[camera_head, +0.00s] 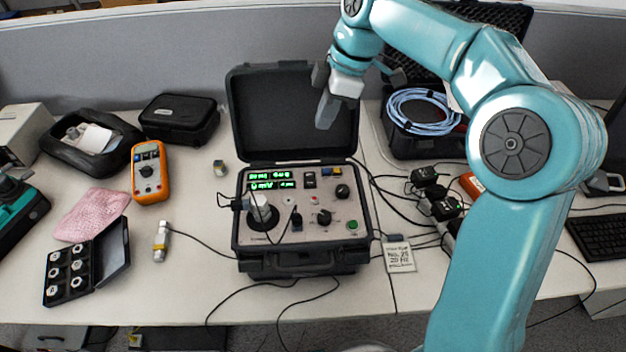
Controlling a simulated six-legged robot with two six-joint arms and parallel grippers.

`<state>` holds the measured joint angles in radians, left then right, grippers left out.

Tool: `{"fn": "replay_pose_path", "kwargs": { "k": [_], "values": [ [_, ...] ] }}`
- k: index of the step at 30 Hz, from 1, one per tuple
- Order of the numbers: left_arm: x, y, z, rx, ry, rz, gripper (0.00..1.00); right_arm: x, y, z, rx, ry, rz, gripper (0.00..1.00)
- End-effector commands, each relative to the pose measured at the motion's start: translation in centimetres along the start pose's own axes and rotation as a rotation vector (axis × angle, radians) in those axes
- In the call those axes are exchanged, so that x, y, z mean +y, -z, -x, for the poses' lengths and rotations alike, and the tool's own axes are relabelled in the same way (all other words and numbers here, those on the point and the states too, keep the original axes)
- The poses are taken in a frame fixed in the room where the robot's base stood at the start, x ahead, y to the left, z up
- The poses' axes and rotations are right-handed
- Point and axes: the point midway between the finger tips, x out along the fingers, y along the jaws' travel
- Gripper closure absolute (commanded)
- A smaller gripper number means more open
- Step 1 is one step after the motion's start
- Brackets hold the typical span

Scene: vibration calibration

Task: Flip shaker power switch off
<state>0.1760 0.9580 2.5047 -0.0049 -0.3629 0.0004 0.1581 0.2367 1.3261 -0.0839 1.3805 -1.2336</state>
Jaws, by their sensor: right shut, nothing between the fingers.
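The shaker unit (337,238) is an open black case in the middle of the table, with its lid (262,112) raised at the back. Its panel has two green lit displays (272,180), a black rocker-like switch (310,180), knobs, a small toggle (296,219) and a green button (352,225). I cannot tell which control is the power switch, or its position. A round shaker head (263,215) with a white cylinder stands at the panel's left. My right gripper (326,112) is shut and empty, in front of the raised lid and above the panel. My left gripper is not in view.
An orange multimeter (150,172), pink cloth (91,214) and black box of weights (69,272) lie left. A case with blue cable (422,110) and black adapters (440,203) are right. A label card (398,256) lies beside the shaker. Cables cross the front.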

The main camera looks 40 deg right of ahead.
Motion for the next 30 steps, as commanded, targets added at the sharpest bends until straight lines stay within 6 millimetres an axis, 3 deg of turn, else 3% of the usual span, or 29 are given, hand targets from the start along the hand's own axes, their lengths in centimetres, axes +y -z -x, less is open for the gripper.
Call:
{"fn": "replay_pose_path", "kwargs": {
  "k": [2,17,30],
  "values": [
    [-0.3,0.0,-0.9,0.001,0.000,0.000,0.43,0.1,-0.7,-0.9,-0.002,-0.004,-0.011,1.00],
    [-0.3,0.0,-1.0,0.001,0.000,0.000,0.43,0.1,-0.9,-1.6,-0.006,0.000,-0.015,1.00],
    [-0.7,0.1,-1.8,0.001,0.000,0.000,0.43,0.1,-1.0,-10.3,-0.007,0.002,-0.016,1.00]
  ]
}}
